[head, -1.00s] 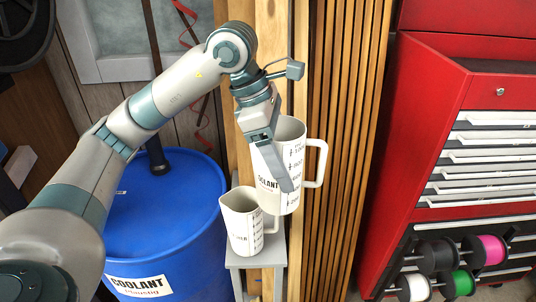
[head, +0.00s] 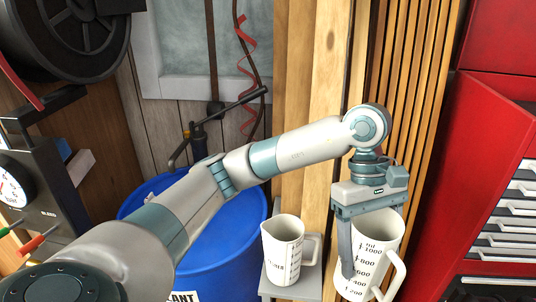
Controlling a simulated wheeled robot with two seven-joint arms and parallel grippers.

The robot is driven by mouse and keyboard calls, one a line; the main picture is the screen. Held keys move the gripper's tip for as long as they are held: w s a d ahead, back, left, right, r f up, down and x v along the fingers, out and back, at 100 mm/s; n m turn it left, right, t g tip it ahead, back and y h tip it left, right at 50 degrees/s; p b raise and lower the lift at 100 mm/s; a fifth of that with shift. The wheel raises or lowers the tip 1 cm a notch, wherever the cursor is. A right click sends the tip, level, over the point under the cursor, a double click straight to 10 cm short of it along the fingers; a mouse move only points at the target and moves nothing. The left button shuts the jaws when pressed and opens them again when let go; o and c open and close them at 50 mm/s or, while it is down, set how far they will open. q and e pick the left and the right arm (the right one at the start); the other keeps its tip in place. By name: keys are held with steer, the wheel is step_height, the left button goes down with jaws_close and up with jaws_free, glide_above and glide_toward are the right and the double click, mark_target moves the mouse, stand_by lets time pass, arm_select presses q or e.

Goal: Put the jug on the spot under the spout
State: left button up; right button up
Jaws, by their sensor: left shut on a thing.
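A large white jug (head: 377,262) with black measure marks hangs from my left gripper (head: 362,240) at the lower right, its handle to the right. The gripper is shut on it from above; one finger runs down its left side, and the other is mostly hidden. A smaller white jug (head: 283,252) stands upright on a grey stand (head: 308,286), left of the held jug and apart from it in the picture. A dark pump on the blue drum has a curved spout (head: 176,158) bending down at its left. The spot under it cannot be made out. My right gripper is out of view.
The blue coolant drum (head: 235,225) stands left of the stand, partly behind my left arm. Wooden posts and slats (head: 420,110) rise behind the gripper. A red tool cabinet (head: 470,170) is at the right. A gauge unit (head: 35,205) and hose reel (head: 70,40) are at the left.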

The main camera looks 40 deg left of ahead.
mark_target(345, 293)
arm_select(q)
steer(key=f+m, duration=0.2)
steer(key=s+a+f+m+g+y, duration=0.1)
steer(key=f+m, duration=0.1)
steer(key=a+f+m+y, duration=0.1)
steer(key=m, duration=0.1)
steer(key=shift+s+a+f+m+g, duration=0.2)
steer(key=shift+f+m+g, duration=0.1)
steer(key=shift+f+m, duration=0.1)
steer(key=s+a+f+m+y+b, duration=0.1)
steer(key=a+f+m+b, duration=0.3)
steer(key=f, duration=0.5)
steer(key=a+b, duration=0.1)
steer(key=a, duration=0.1)
steer(key=shift+a+f+m+y+b, duration=0.3)
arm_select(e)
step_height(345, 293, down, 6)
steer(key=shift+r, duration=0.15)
arm_select(q)
steer(key=shift+g, duration=0.3)
